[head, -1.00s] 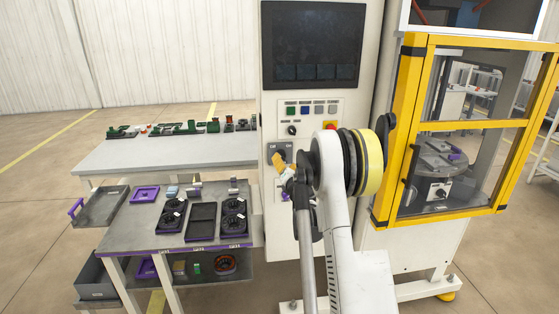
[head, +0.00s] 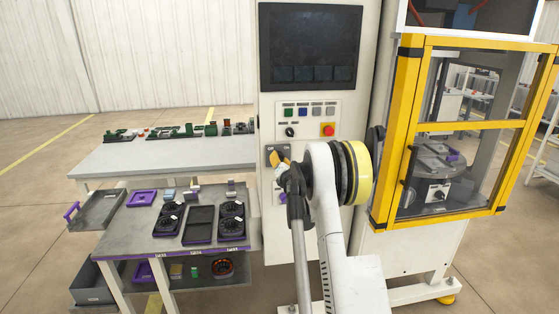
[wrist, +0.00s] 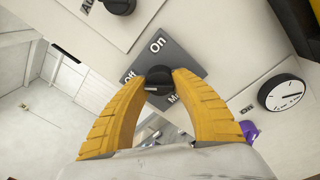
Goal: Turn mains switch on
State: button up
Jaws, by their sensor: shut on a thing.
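The mains switch is a black knob (wrist: 158,78) on a dark grey plate marked On, Off and a partly covered word starting with M. The plate (head: 270,151) also shows in the head view, on the front of the white cabinet, partly behind my gripper (head: 284,160). In the wrist view the two yellow fingers of my gripper (wrist: 159,74) are closed on the knob, one on each side. A small white mark shows at the knob's lower left, on the Off side. Which setting it points to is hard to tell.
Above the switch are a row of coloured buttons (head: 310,111), another black knob (head: 290,132), a red button (head: 328,130) and a dark screen (head: 311,46). A yellow-framed machine enclosure (head: 408,130) stands right. A worktable with trays (head: 165,205) stands left.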

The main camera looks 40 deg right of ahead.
jog(key=shift+m, duration=0.4)
jog(key=m, duration=0.2)
jog(key=shift+m+b, duration=0.35)
jog(key=shift+m, duration=0.05)
jog(key=m, duration=0.4)
jog(key=shift+m+h, duration=0.3)
jog(key=shift+m, duration=0.1)
jog(key=m, duration=0.3)
jog(key=shift+m+b, duration=0.3)
jog(key=shift+b, duration=0.1)
jog(key=shift+a+m+h, duration=0.1)
jog(key=shift+m+h, duration=0.3)
jog(key=shift+m, duration=1.8)
jog(key=o, duration=1.2)
jog(key=v, duration=1.2)
jog(key=shift+f, duration=0.1)
